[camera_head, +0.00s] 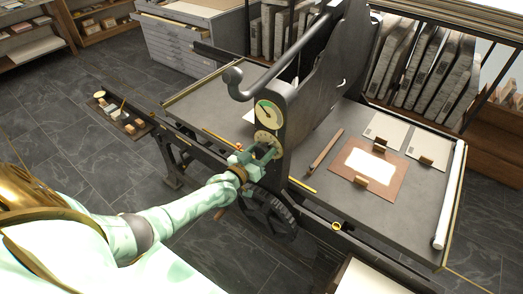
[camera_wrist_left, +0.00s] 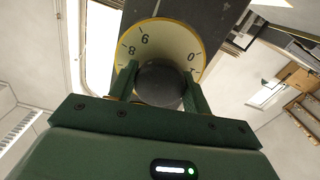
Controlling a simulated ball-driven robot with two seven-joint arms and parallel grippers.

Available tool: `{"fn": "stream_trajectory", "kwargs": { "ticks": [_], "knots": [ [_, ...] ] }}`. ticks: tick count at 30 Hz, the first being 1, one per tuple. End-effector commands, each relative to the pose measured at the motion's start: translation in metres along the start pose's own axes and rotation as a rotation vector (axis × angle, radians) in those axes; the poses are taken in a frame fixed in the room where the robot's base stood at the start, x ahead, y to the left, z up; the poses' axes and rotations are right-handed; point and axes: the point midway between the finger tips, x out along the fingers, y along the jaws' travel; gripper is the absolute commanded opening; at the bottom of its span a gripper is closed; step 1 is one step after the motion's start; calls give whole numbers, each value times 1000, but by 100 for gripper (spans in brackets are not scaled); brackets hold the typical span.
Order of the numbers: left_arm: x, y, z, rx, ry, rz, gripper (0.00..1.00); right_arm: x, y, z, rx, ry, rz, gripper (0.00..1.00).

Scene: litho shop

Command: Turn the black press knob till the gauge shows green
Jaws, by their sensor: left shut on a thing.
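The black press knob (camera_wrist_left: 160,84) sits in the middle of a pale numbered dial (camera_wrist_left: 178,38) in the left wrist view. My left gripper (camera_wrist_left: 158,88) is shut on the knob, with one green finger on each side of it. In the head view my left gripper (camera_head: 264,153) is at the press's side, just below the dial (camera_head: 265,138); the knob is mostly hidden there. The round gauge (camera_head: 268,113) is just above, with a pale and green face and a dark needle. The needle's exact reading is too small to tell. My right gripper is not in view.
The dark press frame (camera_head: 325,75) rises behind the gauge, with a curved handle (camera_head: 233,82) jutting left. A spoked wheel (camera_head: 268,215) is below my gripper. The press bed (camera_head: 415,190) on the right carries a brown board, papers, small wooden blocks and a white roll (camera_head: 451,195).

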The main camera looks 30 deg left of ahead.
Motion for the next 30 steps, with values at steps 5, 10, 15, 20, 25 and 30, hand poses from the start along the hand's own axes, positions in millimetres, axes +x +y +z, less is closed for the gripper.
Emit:
{"fn": "stream_trajectory", "kwargs": {
  "ticks": [5, 10, 15, 20, 25, 30],
  "knots": [
    [-1, 1, 3, 80, -8, 1, 26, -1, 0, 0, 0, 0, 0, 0],
    [-1, 0, 3, 126, -8, 0, 26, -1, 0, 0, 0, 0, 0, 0],
    [-2, 0, 3, 143, -8, 0, 26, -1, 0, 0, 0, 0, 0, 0],
    [-2, 0, 4, 145, -8, 0, 26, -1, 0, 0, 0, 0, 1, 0],
    [-2, 0, 4, 144, -8, 0, 26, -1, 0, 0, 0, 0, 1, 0],
    [-1, 0, 2, 143, -5, 0, 70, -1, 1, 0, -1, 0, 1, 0]
  ]
}}
